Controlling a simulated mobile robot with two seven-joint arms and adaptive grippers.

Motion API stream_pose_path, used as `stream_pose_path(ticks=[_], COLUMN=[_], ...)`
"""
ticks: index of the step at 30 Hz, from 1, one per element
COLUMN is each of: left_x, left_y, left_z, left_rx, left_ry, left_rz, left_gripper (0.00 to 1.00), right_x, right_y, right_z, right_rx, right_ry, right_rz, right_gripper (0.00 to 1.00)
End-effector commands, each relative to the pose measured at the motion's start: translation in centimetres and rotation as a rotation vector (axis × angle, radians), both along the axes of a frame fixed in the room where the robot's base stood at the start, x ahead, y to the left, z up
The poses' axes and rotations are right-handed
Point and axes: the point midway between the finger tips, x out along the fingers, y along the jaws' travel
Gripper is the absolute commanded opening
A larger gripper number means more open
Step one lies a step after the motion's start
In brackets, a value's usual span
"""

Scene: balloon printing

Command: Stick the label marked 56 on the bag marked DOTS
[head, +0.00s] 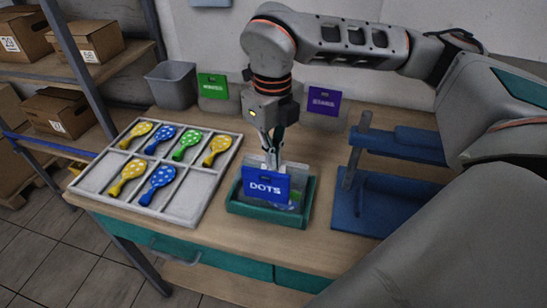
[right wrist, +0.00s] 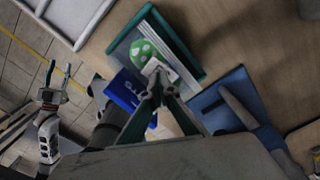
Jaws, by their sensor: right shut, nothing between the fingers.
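The bag marked DOTS has a blue header card (head: 265,187) standing at the teal tray (head: 262,218). In the right wrist view its card (right wrist: 124,91) is left of the fingers, and a green balloon with white dots (right wrist: 143,52) shows in the tray. My right gripper (head: 268,158) is shut and empty, pointing down just behind the card. It also shows in the right wrist view (right wrist: 159,82). A small white piece (right wrist: 165,68) lies at its fingertips; I cannot read any 56 on it.
A white divided tray (head: 205,187) with several dotted paddle-shaped pieces is at left. A blue stand (head: 375,200) is at right. Green (head: 212,86) and purple (head: 324,101) header cards and a grey bin (head: 172,85) stand at the back.

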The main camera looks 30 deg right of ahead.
Motion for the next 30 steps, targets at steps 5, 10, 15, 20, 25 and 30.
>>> stream_pose_path(ticks=[5,10,15,20,25,30], left_x=[0.2,0.3,0.4,0.4,0.5,0.5], left_y=[0.0,0.0,0.0,0.0,0.0,0.0], left_z=[1.3,2.1,3.0,3.7,4.3,4.3], left_rx=[0.0,0.0,0.0,0.0,0.0,-0.001], left_ry=[-0.005,-0.008,-0.011,-0.012,-0.013,-0.013], left_rz=[0.001,0.0,0.0,0.0,-0.001,0.0], left_gripper=[0.4,0.4,0.4,0.4,0.4,0.4], right_x=[0.0,0.0,0.0,0.0,0.0,0.0], right_y=[0.0,0.0,0.0,0.0,0.0,0.0], right_z=[1.5,2.6,3.6,4.6,5.4,5.4], right_rx=[0.0,0.0,0.0,0.0,0.0,0.0], right_ry=[-0.002,-0.002,-0.002,-0.001,0.0,0.0], right_rz=[0.0,0.0,0.0,0.0,0.0,0.0], right_gripper=[0.0,0.0,0.0,0.0,0.0,0.0])
